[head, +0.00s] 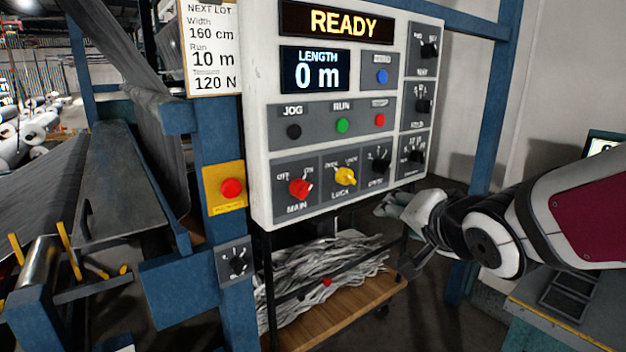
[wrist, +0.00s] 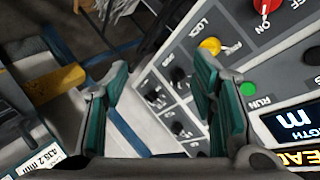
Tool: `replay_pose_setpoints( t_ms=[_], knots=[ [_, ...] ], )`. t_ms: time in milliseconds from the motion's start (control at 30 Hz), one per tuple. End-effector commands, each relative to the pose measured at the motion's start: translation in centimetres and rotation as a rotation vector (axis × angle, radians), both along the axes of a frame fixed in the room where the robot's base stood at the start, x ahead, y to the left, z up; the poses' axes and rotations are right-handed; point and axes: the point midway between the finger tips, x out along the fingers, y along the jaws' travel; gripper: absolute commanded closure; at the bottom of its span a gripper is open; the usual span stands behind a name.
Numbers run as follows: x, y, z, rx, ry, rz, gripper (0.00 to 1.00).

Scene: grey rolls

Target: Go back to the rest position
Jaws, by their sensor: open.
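My gripper (head: 408,238) is in front of the lower right of the white control panel (head: 258,110) in the head view, apart from its knobs. In the wrist view my gripper (wrist: 160,68) has its two green-padded fingers spread, with nothing between them. The panel also shows there, rotated, with a red knob (wrist: 265,5), a yellow knob (wrist: 209,46) and a green button (wrist: 247,89). In the head view the display (head: 337,22) reads READY and the length display (head: 316,72) reads 0 m. The red MAIN knob (head: 299,188) and yellow LOCK knob (head: 345,176) are unobstructed.
A blue post carries a red button on a yellow plate (head: 224,188) and a small black knob (head: 237,262). A wooden cart (head: 345,318) with grey strips stands below the panel. Machine rollers (head: 40,270) are at left. A teal-edged bench (head: 560,325) is at lower right.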

Motion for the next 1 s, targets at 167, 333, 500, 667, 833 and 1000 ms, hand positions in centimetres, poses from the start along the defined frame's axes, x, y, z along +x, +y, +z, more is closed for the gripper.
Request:
replay_pose_setpoints(
  t_ms=[167,333,500,667,833,1000],
  knots=[
    [-6.6,-3.6,0.0,-0.266,0.187,0.003,0.48],
    [-14.3,-5.1,-0.8,-0.447,0.405,0.116,0.48],
    [-21.5,-4.7,-1.5,-0.543,0.575,0.301,0.48],
    [-25.5,-4.1,-1.8,-0.579,0.653,0.433,0.48],
    [-26.7,-3.9,-1.9,-0.587,0.676,0.477,0.48],
    [-26.6,-3.9,-1.9,-0.587,0.677,0.477,0.48]
  ],
)
